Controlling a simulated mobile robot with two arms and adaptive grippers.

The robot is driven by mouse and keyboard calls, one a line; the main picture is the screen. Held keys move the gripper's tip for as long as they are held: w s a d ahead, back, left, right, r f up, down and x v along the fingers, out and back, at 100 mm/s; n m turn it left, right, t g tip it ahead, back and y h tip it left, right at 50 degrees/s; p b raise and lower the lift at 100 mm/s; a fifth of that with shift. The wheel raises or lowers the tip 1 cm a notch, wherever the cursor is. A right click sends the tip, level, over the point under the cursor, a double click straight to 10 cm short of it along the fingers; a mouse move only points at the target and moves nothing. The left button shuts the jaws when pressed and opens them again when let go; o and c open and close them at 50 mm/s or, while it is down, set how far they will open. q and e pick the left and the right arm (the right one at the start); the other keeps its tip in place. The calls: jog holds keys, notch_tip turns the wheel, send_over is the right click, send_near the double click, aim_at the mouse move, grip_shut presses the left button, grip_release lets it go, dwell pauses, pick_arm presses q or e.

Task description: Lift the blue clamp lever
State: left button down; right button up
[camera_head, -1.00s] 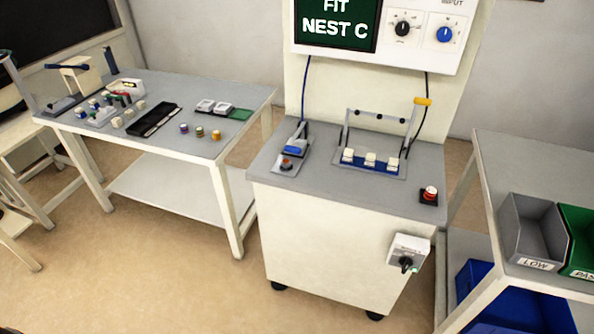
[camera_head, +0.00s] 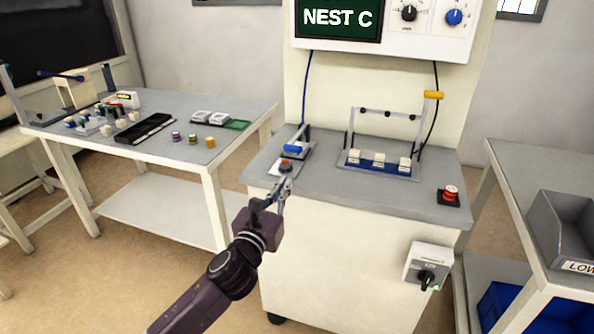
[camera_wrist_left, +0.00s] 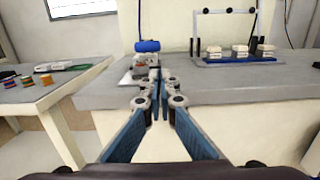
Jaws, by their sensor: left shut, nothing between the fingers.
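The blue clamp lever (camera_head: 294,149) sits at the left end of the machine's grey top, on a small clamp fixture. Its blue handle also shows in the left wrist view (camera_wrist_left: 147,46), above and beyond the fingertips. My left gripper (camera_head: 284,186) is shut and empty. It is at the front left edge of the machine top, nearer to me than the lever and apart from it. In the left wrist view the fingertips (camera_wrist_left: 159,82) hide part of the fixture's base. My right gripper is out of view.
A frame with a yellow handle (camera_head: 433,95) stands over three white blocks in a blue nest. A red stop button (camera_head: 450,193) is at the right corner. Left is a table (camera_head: 110,180) with parts; right, a table with a grey bin (camera_head: 560,225).

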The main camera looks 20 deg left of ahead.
aim_at(297, 173)
pick_arm(q)
jog(key=w+b, duration=0.1)
jog(key=w, duration=0.7)
jog(key=shift+w+d+r, duration=0.1)
jog(key=shift+w+d, duration=0.05)
jog(key=shift+w, duration=0.85)
jog(key=shift+r, duration=0.1)
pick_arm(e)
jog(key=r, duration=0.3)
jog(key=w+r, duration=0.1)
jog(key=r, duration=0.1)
